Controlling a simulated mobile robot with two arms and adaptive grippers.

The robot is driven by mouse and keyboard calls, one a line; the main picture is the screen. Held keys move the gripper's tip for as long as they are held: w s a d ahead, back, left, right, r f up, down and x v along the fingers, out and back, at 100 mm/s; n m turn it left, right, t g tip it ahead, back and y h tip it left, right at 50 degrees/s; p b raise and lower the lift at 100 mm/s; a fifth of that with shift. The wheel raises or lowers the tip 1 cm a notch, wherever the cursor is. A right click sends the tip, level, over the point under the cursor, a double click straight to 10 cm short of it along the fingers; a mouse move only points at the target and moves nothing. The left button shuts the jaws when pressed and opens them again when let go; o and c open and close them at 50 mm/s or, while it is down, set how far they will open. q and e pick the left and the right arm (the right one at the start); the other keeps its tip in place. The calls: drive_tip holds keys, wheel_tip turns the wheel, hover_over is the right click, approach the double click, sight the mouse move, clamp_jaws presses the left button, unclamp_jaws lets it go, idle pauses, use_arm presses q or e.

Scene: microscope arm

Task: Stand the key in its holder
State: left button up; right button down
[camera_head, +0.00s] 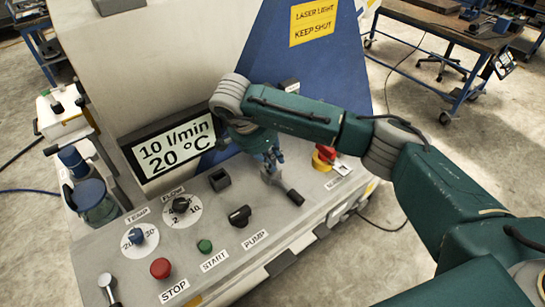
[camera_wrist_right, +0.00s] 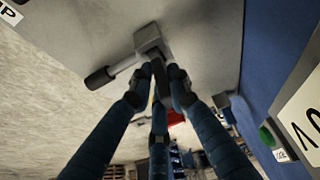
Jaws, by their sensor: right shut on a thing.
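My right gripper (camera_head: 272,160) is shut on the key near the middle of the sloping control panel. The key has a grey block-like head and a short arm ending in a dark grip (camera_head: 295,197), which points down and to the right. In the right wrist view, the fingertips (camera_wrist_right: 161,76) close around the part below the grey head (camera_wrist_right: 149,40); the dark grip (camera_wrist_right: 99,78) sticks out left. I cannot tell whether the key touches the panel. A dark square socket (camera_head: 219,180), which looks like the holder, stands left of the gripper and appears empty. My left gripper is out of view.
The panel carries a black pump knob (camera_head: 239,216), a flow knob (camera_head: 181,205), a green button (camera_head: 204,246) and a red stop button (camera_head: 160,268). A red-and-yellow switch (camera_head: 323,157) is right of the gripper. A display (camera_head: 173,148) and blue panel (camera_head: 245,65) rise behind.

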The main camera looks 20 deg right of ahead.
drive_tip(key=shift+f+b, duration=0.25)
drive_tip(key=shift+b, duration=0.1)
drive_tip(key=c, duration=1.6)
unclamp_jaws()
drive_tip(key=shift+c, duration=0.2)
drive_tip(key=shift+r, duration=0.1)
